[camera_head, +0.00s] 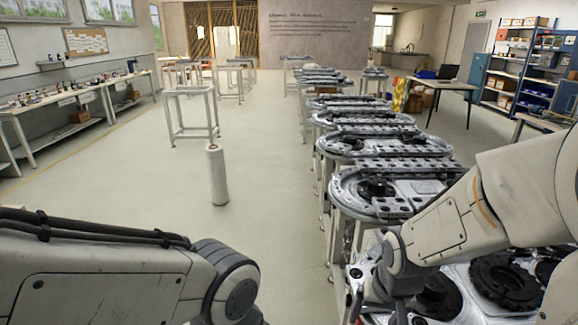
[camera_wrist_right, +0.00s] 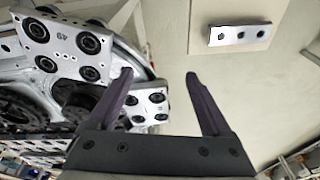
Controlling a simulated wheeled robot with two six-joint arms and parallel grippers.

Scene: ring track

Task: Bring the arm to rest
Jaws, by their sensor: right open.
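My right arm (camera_head: 450,215) reaches in from the right, bent down over the nearest ring track unit (camera_head: 460,290). The right gripper shows in the right wrist view (camera_wrist_right: 158,76) with its two dark fingers wide apart and nothing held between them. A metal block with dark round holes (camera_wrist_right: 150,106) is seen behind the left finger; I cannot tell whether they touch. My left arm (camera_head: 110,275) lies across the bottom left of the head view. Its gripper is out of view.
A row of ring track units (camera_head: 385,145) on stands runs away along the right. A white roll (camera_head: 217,175) stands on the open floor at left centre. A metal plate (camera_wrist_right: 65,45) and a small bar on a pale sheet (camera_wrist_right: 240,34) show in the wrist view.

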